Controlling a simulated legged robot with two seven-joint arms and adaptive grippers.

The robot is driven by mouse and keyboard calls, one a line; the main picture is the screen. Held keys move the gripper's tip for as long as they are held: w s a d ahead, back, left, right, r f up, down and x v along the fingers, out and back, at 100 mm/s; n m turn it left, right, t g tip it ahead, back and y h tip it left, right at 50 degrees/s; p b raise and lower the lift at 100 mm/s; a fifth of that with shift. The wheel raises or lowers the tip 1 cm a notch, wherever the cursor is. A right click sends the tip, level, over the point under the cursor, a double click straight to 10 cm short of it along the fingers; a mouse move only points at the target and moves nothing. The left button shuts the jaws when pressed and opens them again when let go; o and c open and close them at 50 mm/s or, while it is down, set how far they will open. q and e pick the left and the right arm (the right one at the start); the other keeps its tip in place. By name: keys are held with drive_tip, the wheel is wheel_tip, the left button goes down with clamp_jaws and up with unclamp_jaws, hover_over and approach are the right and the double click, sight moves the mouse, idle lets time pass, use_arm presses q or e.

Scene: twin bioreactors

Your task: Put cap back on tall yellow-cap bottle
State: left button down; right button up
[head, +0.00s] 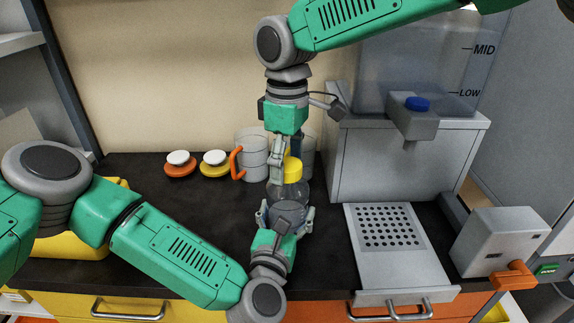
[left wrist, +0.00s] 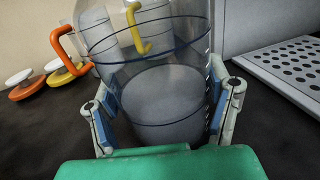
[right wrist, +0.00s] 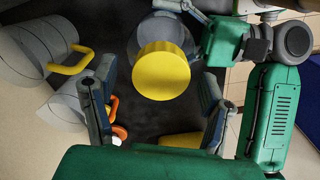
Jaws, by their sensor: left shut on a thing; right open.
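The tall clear bottle (head: 286,187) stands upright on the dark counter, its yellow cap (head: 292,168) at its top. My left gripper (head: 287,216) is shut around the bottle's lower body. In the left wrist view the clear bottle (left wrist: 163,90) fills the gap between the left gripper's fingers (left wrist: 165,105). My right gripper (head: 281,165) points down from above, at the cap. In the right wrist view the yellow cap (right wrist: 163,70) lies just ahead of the open right fingers (right wrist: 155,105). Whether they touch it I cannot tell.
Clear jugs, one with an orange handle (head: 237,164), stand close behind the bottle. An orange saucer-like item (head: 180,170) and a yellow one (head: 215,171) sit left. A grey machine (head: 400,160) and a perforated tray (head: 390,228) are right.

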use_arm(q)
drive_tip(key=shift+r, duration=0.1)
use_arm(e)
wheel_tip(320, 180, up, 11)
drive_tip(key=shift+w, duration=0.15)
use_arm(q)
drive_tip(key=shift+c, duration=0.3)
unclamp_jaws()
drive_tip(key=shift+s, duration=0.1)
use_arm(e)
drive_tip(key=shift+f, duration=0.1)
use_arm(q)
drive_tip(key=shift+s, duration=0.3)
drive_tip(key=v, duration=1.1)
drive_tip(key=shift+s+a, duration=0.1)
